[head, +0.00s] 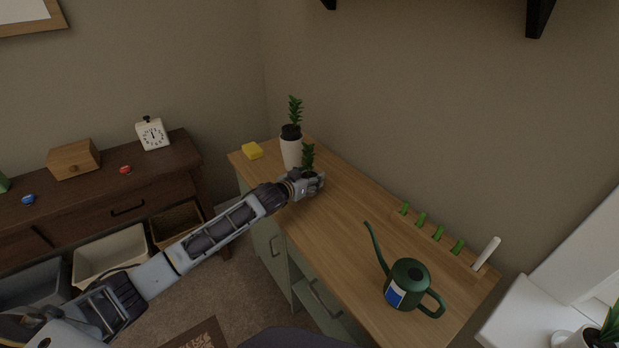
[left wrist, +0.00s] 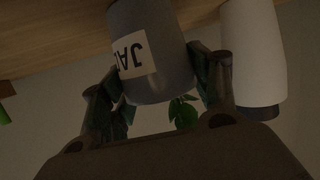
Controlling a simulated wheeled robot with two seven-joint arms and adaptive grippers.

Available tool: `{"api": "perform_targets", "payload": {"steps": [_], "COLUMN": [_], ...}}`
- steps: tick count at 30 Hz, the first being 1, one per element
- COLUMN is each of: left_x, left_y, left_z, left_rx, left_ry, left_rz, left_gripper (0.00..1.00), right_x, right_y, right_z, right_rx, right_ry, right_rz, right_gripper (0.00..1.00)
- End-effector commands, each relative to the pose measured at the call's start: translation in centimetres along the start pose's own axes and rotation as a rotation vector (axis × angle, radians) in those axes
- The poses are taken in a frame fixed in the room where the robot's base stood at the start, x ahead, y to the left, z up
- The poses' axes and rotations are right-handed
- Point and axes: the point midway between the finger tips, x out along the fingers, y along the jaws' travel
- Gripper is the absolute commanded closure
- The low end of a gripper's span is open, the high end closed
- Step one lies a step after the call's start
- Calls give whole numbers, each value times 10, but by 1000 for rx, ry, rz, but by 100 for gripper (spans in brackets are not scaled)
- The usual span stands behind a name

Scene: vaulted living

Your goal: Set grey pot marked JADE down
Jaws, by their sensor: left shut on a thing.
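The grey pot marked JADE (left wrist: 155,60) shows in the left wrist view with its white label upside down, as that picture is inverted. My left gripper (left wrist: 165,85) is shut on it, one finger on each side. In the head view my left gripper (head: 312,180) is over the wooden desk top (head: 350,205), near its back left part. There the pot is mostly hidden by the gripper, and its green plant (head: 308,155) shows above. The pot's base is close to the desk top; I cannot tell if it touches. My right gripper is not in view.
A tall white pot with a plant (head: 291,154) stands just behind the grey pot. A yellow block (head: 252,150) lies at the desk's far left. A green watering can (head: 408,282), several small green pegs (head: 438,233) and a white stick (head: 487,252) are right. The desk's middle is clear.

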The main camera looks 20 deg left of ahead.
Motion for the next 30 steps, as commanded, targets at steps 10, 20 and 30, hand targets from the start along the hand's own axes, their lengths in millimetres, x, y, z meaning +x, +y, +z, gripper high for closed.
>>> {"api": "perform_targets", "payload": {"steps": [10, 20, 30], "left_x": [0, -1, -19], "left_y": [0, 0, 0], "left_z": [1, -2, 0], "left_rx": [0, 1, -1], "left_ry": [0, 0, -1], "left_rz": [0, 0, 1], "left_gripper": [17, 17, 17], "right_x": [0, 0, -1], "right_y": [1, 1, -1], "right_z": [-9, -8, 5], "right_rx": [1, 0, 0], "right_ry": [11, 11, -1], "right_rz": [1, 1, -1], "right_gripper": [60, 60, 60]}}
